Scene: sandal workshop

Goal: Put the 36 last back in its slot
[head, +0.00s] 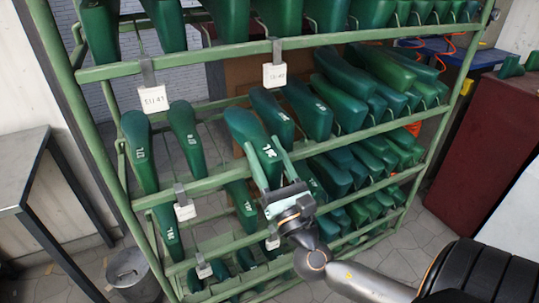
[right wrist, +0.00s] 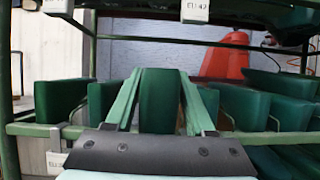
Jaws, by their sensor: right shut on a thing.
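My right gripper (head: 263,148) is shut on a dark green last (head: 243,124) with white marking on its side, too small to read surely. The last points up and away over a middle rail of the green rack (head: 200,182), between neighbouring lasts. In the right wrist view the held last (right wrist: 160,100) stands between the two pale green fingers (right wrist: 158,92). I cannot tell whether it rests on the rack; its lower part is hidden by the gripper. My left gripper is not in view.
Other green lasts (head: 187,138) hang close on both sides and in rows above and below. White tags (head: 274,75) hang on the rails. A grey table (head: 22,165) and a bin (head: 130,272) stand at left, a dark red cabinet (head: 480,140) at right. A red cone (right wrist: 231,58) stands beyond.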

